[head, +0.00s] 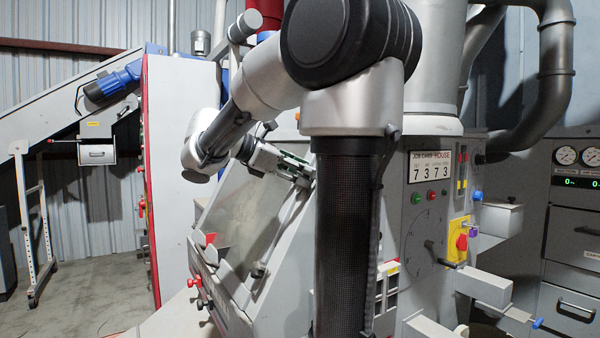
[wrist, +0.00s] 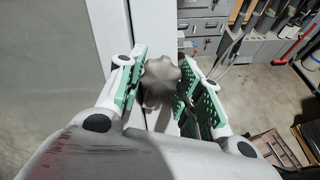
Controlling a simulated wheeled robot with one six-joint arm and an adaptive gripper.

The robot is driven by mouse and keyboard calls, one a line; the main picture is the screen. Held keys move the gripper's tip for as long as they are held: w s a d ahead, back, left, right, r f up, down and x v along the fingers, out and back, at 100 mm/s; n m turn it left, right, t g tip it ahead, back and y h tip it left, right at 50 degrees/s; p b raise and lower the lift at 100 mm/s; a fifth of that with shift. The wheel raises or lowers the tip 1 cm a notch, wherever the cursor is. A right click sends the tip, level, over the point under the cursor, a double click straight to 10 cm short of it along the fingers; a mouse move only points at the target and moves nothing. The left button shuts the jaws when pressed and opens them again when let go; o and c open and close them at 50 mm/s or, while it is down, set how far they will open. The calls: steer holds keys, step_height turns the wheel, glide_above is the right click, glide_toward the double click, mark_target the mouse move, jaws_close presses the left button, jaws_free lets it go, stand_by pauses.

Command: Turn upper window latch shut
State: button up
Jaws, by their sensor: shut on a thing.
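The upper window latch shows in the wrist view as a grey metal knob (wrist: 160,82) with a lobed rim, beside the pale window frame. My gripper (wrist: 163,88) has its green-padded fingers on both sides of the knob and is shut on it. In the head view my gripper (head: 300,172) is at the upper right of the sloping window (head: 238,215), and the upper latch is hidden there by the fingers. A lower latch (head: 258,269) shows at the window's lower right edge.
Red and black knobs (head: 193,282) stick out below the window at the left. My arm covers part of the machine front. A control panel with a dial (head: 425,242) and a red-and-yellow switch (head: 461,241) is at the right. Open floor (head: 95,290) lies at the left.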

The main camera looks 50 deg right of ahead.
steer(key=m, duration=0.4)
steer(key=m+g, duration=0.1)
steer(key=m, duration=0.2)
steer(key=shift+w+m+y, duration=0.1)
steer(key=shift+m+y, duration=0.3)
steer(key=m, duration=0.6)
steer(key=shift+d+r+y, duration=0.1)
steer(key=shift+r+y, duration=0.05)
steer(key=shift+y, duration=0.25)
steer(key=shift+m, duration=0.4)
steer(key=o, duration=1)
steer(key=shift+o, duration=0.2)
steer(key=v, duration=1.2)
